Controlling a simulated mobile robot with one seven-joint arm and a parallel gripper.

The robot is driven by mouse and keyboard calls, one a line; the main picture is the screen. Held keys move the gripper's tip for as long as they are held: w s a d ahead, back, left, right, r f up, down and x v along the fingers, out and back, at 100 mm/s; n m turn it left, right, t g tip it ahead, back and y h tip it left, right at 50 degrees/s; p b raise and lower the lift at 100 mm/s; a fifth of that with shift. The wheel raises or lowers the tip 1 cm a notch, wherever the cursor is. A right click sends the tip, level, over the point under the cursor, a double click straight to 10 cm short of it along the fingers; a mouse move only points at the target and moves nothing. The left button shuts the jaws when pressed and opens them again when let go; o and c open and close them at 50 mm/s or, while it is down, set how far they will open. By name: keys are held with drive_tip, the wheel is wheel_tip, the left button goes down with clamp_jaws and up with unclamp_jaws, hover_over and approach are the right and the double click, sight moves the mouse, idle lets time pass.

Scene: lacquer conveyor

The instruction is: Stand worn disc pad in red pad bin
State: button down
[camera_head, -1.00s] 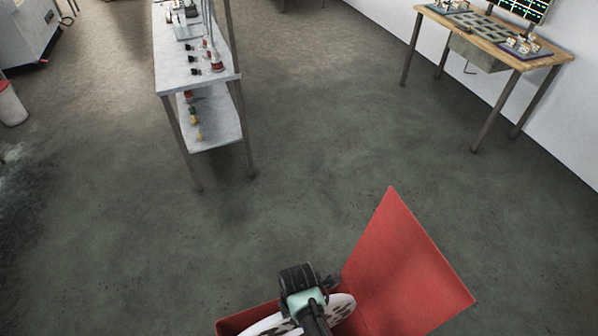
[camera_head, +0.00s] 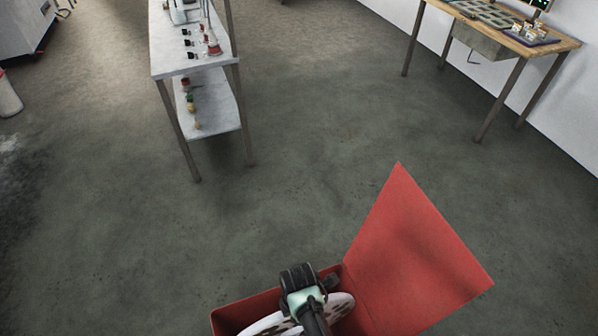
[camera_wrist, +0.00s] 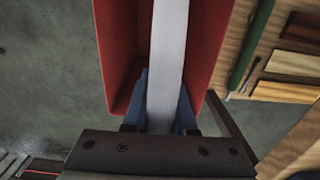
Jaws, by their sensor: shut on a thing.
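The red pad bin (camera_head: 246,311) stands at the bottom of the head view with its red lid (camera_head: 420,250) swung open to the right. The worn disc pad (camera_head: 340,306) is a white disc with dark spots. In the wrist view the pad (camera_wrist: 169,60) shows edge-on as a pale upright strip between the red bin walls (camera_wrist: 119,50). My gripper (camera_wrist: 160,112) is shut on the pad, one blue finger on each side. In the head view my gripper (camera_head: 303,290) is over the bin opening. The pad's lower edge and the bin floor are hidden.
A white shelf table (camera_head: 195,65) with small bottles stands at the upper left. A wooden table (camera_head: 500,40) stands at the upper right by the wall. In the wrist view a wooden surface (camera_wrist: 262,60) with wood pieces lies right of the bin. The floor between is clear.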

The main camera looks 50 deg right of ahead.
drive_tip(key=shift+f, duration=0.3)
drive_tip(key=c, duration=0.6)
unclamp_jaws()
drive_tip(key=shift+c, duration=0.2)
drive_tip(key=shift+r, duration=0.1)
wheel_tip(320, 180, up, 13)
drive_tip(key=shift+f+p, duration=0.1)
drive_tip(key=shift+p, duration=0.2)
drive_tip(key=shift+w, duration=0.1)
